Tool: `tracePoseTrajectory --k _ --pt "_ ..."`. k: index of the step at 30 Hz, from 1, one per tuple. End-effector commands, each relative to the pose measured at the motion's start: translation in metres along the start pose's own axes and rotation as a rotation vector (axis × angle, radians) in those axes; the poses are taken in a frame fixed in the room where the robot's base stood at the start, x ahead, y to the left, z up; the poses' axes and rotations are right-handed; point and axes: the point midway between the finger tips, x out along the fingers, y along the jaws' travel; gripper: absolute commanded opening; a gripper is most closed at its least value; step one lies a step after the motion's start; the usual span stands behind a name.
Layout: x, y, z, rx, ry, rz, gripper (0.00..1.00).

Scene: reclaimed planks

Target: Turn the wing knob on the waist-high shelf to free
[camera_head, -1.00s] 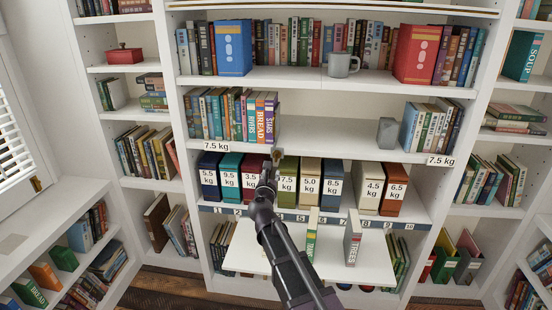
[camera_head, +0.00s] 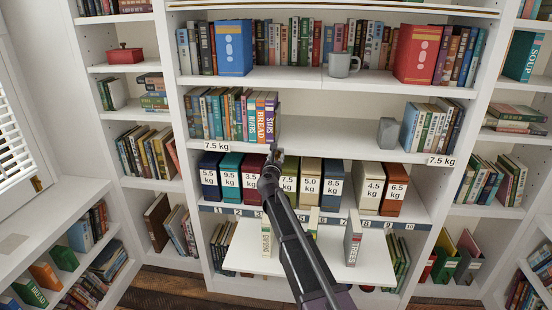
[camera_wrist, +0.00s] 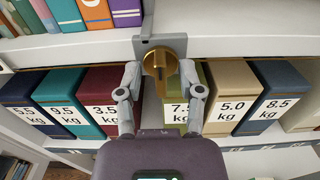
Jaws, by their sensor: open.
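The brass wing knob (camera_wrist: 160,64) sits on a grey mounting plate (camera_wrist: 145,46) on the front edge of the waist-high shelf (camera_wrist: 90,47). My gripper (camera_wrist: 160,78) is open in the wrist view, with one finger left and one finger right of the knob. I cannot tell whether either finger touches it. In the head view my gripper (camera_head: 277,157) is at the shelf edge (camera_head: 325,153) and hides most or all of the knob. No lettering by the knob is readable.
Weight-labelled binders, such as the 3.5 kg one (camera_wrist: 104,104) and the 7.5 kg one (camera_wrist: 185,104), stand close below the knob. Books (camera_head: 235,115) and a grey block (camera_head: 387,133) stand on the shelf. A lower white board (camera_head: 375,258) holds upright books.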

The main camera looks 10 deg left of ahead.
Motion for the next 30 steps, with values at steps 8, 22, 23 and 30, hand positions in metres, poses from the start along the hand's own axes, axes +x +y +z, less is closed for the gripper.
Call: tracePoseTrajectory --k 8,22,23,30 --pt "0.0025 0.0 0.0 0.0 0.0 0.0 0.49" --pt "0.0027 -0.001 0.0 0.0 0.0 0.0 0.0" --pt "0.0028 -0.0011 0.0 0.0 0.0 0.0 0.0" --pt "0.003 -0.0015 0.0001 0.026 0.0 -0.001 0.0"
